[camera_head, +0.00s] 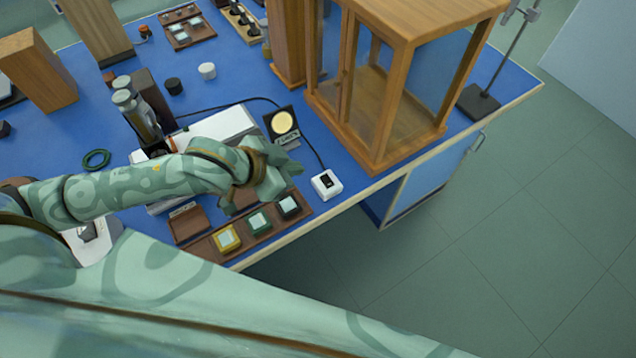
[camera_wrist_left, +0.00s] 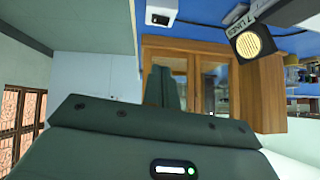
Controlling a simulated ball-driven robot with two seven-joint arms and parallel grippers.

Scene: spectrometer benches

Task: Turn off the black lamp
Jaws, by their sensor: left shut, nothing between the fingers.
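The black lamp (camera_head: 281,127) is a black square housing with a round pale yellow face that looks lit, and a small label plate. It also shows at the upper right of the left wrist view (camera_wrist_left: 235,46). A black cord runs from it to a white switch box (camera_head: 326,184) with a black rocker, near the bench's front edge. The switch box shows at the top of the left wrist view (camera_wrist_left: 162,11). My left gripper (camera_head: 294,168) is shut and empty, just left of the switch box and in front of the lamp, apart from the box. My right gripper is not in view.
A wooden glass-sided cabinet (camera_head: 376,160) stands right of the switch box. A brown tray (camera_head: 203,252) with yellow, green and dark square pieces lies at the front edge. A stand base (camera_head: 478,103) sits at the far right. Open floor lies beyond the bench edge.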

